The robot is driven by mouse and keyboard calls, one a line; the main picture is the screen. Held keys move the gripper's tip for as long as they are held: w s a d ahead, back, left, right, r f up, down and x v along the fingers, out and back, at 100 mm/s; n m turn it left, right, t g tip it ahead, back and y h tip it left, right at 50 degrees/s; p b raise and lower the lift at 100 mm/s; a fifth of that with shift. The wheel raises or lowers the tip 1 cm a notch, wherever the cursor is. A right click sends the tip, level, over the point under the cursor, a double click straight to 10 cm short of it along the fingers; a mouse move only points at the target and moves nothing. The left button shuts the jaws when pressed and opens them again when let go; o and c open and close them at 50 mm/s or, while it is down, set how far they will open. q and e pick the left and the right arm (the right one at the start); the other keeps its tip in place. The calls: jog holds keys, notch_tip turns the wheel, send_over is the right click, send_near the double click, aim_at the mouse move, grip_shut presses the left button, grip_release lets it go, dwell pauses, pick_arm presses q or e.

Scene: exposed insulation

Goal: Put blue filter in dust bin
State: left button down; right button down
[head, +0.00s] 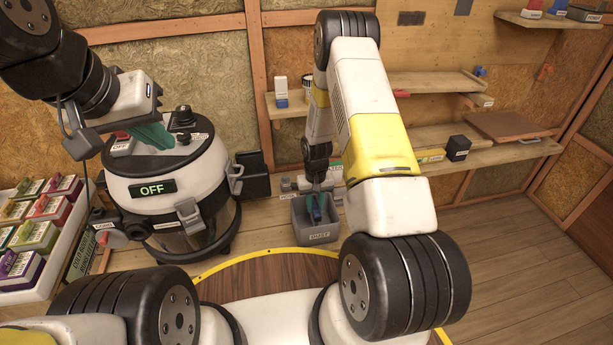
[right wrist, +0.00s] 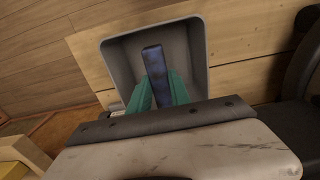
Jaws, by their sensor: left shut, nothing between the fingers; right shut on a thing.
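My right gripper (head: 317,208) reaches down at the bin's opening. Its green fingers (right wrist: 163,90) are shut on the blue filter (right wrist: 154,62), a dark blue bar over the bin's inside. I cannot tell if the filter touches the bin's bottom. My left gripper (head: 152,135) is shut and empty, above the vacuum's top.
A vacuum (head: 165,190) with an "OFF" display stands left of the bin. A rack of coloured boxes (head: 40,225) is at the far left. Wooden shelves (head: 430,83) hold small items on the back wall. The floor (head: 500,220) at the right is clear.

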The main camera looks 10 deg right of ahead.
jog(key=shift+f, duration=0.6)
jog(key=c, duration=1.1)
grip_release()
